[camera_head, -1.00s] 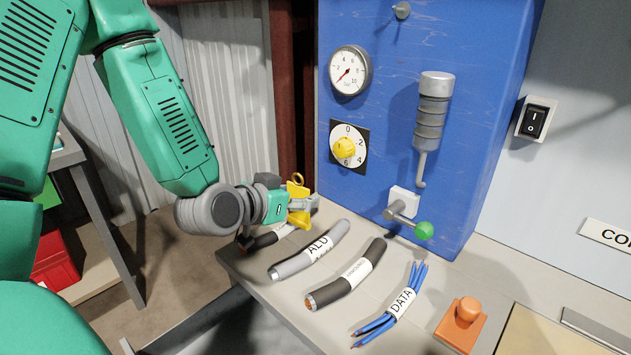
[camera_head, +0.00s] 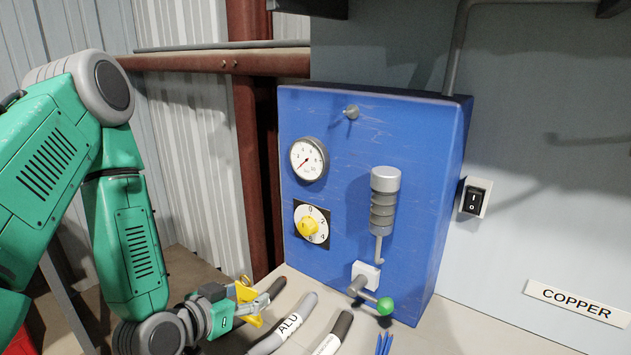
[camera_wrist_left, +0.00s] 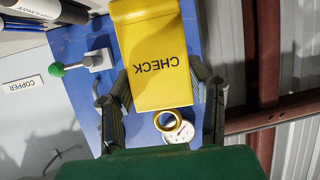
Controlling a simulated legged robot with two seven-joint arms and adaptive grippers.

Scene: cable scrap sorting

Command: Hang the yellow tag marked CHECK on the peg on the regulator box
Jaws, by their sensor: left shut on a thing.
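The yellow CHECK tag (camera_wrist_left: 162,68) fills the middle of the left wrist view, its lettering upside down, with a brass ring (camera_wrist_left: 174,126) at its near end. In the head view the tag (camera_head: 247,300) shows low at the left, ring upward. My left gripper (camera_head: 252,303) is shut on the tag, left of the regulator box and above the bench. The blue regulator box (camera_head: 405,135) stands at the centre. Its peg (camera_head: 351,112) sticks out near the top, bare. My right gripper is not in view.
The box front carries a gauge (camera_head: 309,159), a yellow dial (camera_head: 309,225), a grey cylinder with a hook (camera_head: 383,205) and a green-knobbed lever (camera_head: 384,305). Cable pieces, including one marked ALU (camera_head: 287,325), lie on the bench below. A wall switch (camera_head: 474,199) is at the right.

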